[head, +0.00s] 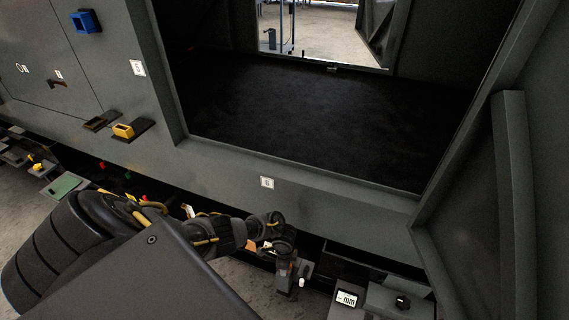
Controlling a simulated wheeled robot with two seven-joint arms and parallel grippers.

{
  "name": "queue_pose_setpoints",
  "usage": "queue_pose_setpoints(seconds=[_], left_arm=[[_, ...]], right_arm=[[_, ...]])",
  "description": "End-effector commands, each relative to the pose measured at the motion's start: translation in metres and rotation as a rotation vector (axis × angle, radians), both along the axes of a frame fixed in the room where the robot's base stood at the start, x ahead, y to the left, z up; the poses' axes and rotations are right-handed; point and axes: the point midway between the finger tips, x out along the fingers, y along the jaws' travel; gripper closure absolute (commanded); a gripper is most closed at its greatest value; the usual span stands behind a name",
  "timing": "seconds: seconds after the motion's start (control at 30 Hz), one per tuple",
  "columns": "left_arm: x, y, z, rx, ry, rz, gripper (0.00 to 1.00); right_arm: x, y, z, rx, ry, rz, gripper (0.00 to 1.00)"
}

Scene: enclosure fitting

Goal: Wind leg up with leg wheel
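My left arm comes in from the lower left, with yellow cables along it. Its end, with the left gripper (268,230), is low in the middle of the head view. The fingers are small and dark there, and I cannot tell whether they are open or shut. Just below and right of it stands a dark grey upright leg-like part with a round top, which looks like the leg wheel (286,246), and a small white knob (302,283) at its side. The gripper is close to this part; I cannot tell whether they touch. My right gripper is not in view.
The grey enclosure wall frames a large opening with a black floor (310,120). A display marked "mm" (346,298) and a black knob on a grey box (403,302) stand right of the leg part. A yellow block (123,131) and a blue holder (86,21) are on the left wall.

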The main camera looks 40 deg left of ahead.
Motion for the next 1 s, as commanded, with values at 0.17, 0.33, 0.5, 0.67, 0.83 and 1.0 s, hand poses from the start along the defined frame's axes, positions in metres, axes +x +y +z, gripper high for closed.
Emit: queue_pose_setpoints(seconds=[0.17,0.33,0.5,0.67,0.83,1.0], left_arm=[[0.0004,-0.0004,0.0005,-0.001,-0.001,0.026,0.73],[0.0004,-0.0002,0.0002,-0.001,-0.001,0.032,0.73],[0.0004,-0.0002,0.0001,0.000,-0.001,0.032,0.73],[0.0003,-0.0001,0.0001,-0.001,-0.001,0.031,0.39],[0.0002,-0.0001,0.0000,-0.001,-0.001,0.030,0.29],[0.0002,-0.0001,0.0002,-0.001,-0.001,0.029,0.29]], right_arm=[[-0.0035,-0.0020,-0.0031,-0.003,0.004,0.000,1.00],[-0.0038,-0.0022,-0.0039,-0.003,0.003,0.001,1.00],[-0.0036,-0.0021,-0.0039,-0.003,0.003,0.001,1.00],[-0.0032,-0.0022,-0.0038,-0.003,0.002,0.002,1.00],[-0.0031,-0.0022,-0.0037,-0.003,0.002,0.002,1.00],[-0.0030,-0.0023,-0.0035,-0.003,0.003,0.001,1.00]])
